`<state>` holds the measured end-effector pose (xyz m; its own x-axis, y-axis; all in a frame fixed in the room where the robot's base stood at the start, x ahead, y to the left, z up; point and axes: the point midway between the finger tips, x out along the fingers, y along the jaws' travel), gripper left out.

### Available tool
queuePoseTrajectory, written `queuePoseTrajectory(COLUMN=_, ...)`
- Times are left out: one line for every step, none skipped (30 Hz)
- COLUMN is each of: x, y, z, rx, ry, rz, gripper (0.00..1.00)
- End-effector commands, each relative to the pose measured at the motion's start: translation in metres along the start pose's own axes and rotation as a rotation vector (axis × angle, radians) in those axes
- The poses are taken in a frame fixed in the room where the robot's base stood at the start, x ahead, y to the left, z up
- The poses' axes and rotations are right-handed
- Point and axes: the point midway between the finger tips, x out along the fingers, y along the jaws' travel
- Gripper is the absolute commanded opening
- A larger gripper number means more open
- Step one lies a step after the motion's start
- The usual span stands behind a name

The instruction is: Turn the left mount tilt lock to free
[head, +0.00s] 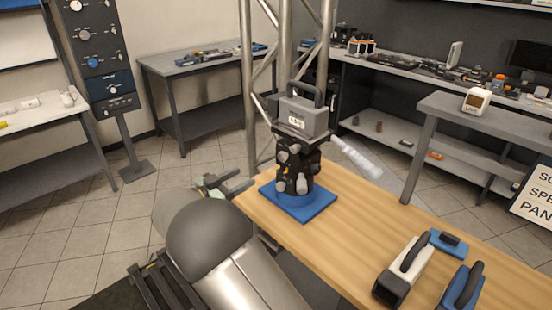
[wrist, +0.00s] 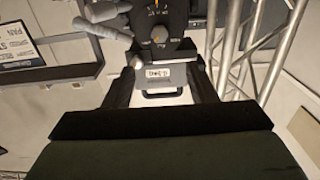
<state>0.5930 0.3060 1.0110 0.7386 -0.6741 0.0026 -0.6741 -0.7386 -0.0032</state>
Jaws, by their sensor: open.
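A black mount (head: 298,170) with several grey knobs stands upright on a blue square base (head: 305,205) at the table's far left end. A grey block with a carry handle (head: 302,115) sits on top. My gripper (head: 246,178) is left of the mount, apart from it, its fingers pointing at it. In the wrist view my gripper (wrist: 162,65) is open and empty. Between and beyond its fingers, a dark dial face with a pale pointer knob (wrist: 158,34) and small markings shows on the mount, which looks upside down. The markings are too small to read, so the lock's setting cannot be told.
A pale cylinder arm (head: 357,157) sticks out right of the mount. On the wooden table (head: 345,235) lie a white-and-black handled device (head: 403,272) and blue items (head: 462,288). Truss posts (head: 285,60) rise behind. The table's middle is clear.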

Motion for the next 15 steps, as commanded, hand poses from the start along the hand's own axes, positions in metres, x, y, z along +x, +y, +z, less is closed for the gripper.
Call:
queuePoseTrajectory(x=0.013, y=0.001, z=-0.003, rx=-0.002, ry=0.0, rz=0.005, gripper=0.51)
queuePoseTrajectory(x=0.019, y=0.001, z=-0.003, rx=-0.003, ry=0.001, rz=0.005, gripper=0.51)
queuePoseTrajectory(x=0.029, y=0.001, z=-0.003, rx=-0.004, ry=0.0, rz=0.005, gripper=0.51)
queuePoseTrajectory(x=0.035, y=0.001, z=-0.003, rx=-0.004, ry=-0.001, rz=0.005, gripper=0.51)
queuePoseTrajectory(x=0.042, y=0.001, z=-0.003, rx=-0.004, ry=-0.001, rz=0.006, gripper=0.51)
queuePoseTrajectory(x=0.051, y=0.001, z=-0.003, rx=-0.004, ry=-0.001, rz=0.005, gripper=0.51)
queuePoseTrajectory(x=0.057, y=0.001, z=-0.003, rx=-0.004, ry=-0.001, rz=0.004, gripper=0.51)
queuePoseTrajectory(x=0.064, y=0.002, z=-0.003, rx=-0.003, ry=-0.001, rz=0.005, gripper=0.51)
queuePoseTrajectory(x=0.073, y=0.001, z=-0.002, rx=-0.003, ry=-0.002, rz=0.005, gripper=0.51)
queuePoseTrajectory(x=0.079, y=0.001, z=-0.002, rx=-0.003, ry=-0.002, rz=0.005, gripper=0.51)
queuePoseTrajectory(x=0.086, y=0.002, z=-0.003, rx=-0.003, ry=-0.001, rz=0.005, gripper=0.51)
queuePoseTrajectory(x=0.094, y=0.001, z=-0.003, rx=-0.003, ry=-0.001, rz=0.004, gripper=0.51)
queuePoseTrajectory(x=0.1, y=0.001, z=-0.002, rx=-0.003, ry=-0.002, rz=0.004, gripper=0.51)
queuePoseTrajectory(x=0.105, y=0.001, z=-0.002, rx=-0.004, ry=-0.003, rz=0.005, gripper=0.51)
queuePoseTrajectory(x=0.112, y=0.001, z=-0.002, rx=-0.005, ry=-0.002, rz=0.004, gripper=0.51)
